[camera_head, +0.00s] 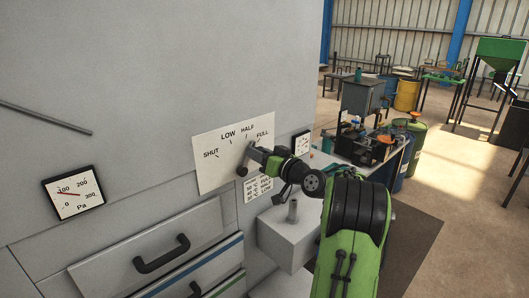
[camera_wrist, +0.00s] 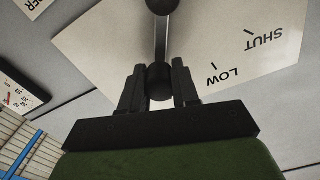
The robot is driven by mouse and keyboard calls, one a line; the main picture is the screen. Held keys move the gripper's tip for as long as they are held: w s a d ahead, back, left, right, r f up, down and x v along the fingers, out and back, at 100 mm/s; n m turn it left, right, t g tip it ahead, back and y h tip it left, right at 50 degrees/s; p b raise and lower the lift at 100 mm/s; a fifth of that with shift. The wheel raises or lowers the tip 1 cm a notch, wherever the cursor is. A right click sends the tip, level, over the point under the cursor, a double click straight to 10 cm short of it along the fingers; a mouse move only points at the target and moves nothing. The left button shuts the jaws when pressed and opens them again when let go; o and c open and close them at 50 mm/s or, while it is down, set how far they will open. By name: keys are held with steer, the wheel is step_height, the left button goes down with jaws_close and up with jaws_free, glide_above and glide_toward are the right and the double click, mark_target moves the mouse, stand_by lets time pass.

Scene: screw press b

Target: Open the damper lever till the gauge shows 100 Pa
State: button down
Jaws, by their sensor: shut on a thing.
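The damper lever (camera_head: 246,161) is on a white plate (camera_head: 211,176) marked SHUT, LOW, HALF and FULL. It leans up and right from its dark hub, toward the HALF to FULL side. My gripper (camera_head: 254,152) is shut on the lever's dark knob, and partly hides that end. In the wrist view the knob (camera_wrist: 160,82) sits between the two fingers of my gripper (camera_wrist: 160,88), with the lever's arm running up from it. The gauge (camera_head: 74,192), marked 0 to 300 Pa, is at the left; its red needle points left, close to the 100 label.
A grey drawer (camera_head: 150,248) with a black handle is below the plate. A grey box (camera_head: 290,238) with a short post stands under my arm. A second small dial (camera_head: 301,144) is at the right. A bench and barrels stand farther right.

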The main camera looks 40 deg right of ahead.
steer(key=shift+d+f+m, duration=0.3)
steer(key=shift+d+m, duration=0.15)
steer(key=shift+m, duration=0.4)
steer(key=shift+d+f+m, duration=0.3)
steer(key=shift+d+m, duration=0.1)
steer(key=shift+m, duration=0.45)
steer(key=c, duration=0.8)
jaws_free()
steer(key=s+b, duration=0.2)
steer(key=s, duration=0.6)
steer(key=s+b, duration=0.1)
steer(key=s, duration=0.6)
steer(key=shift+s+d+b, duration=0.2)
steer(key=shift+s+b, duration=0.15)
steer(key=shift+s, duration=0.05)
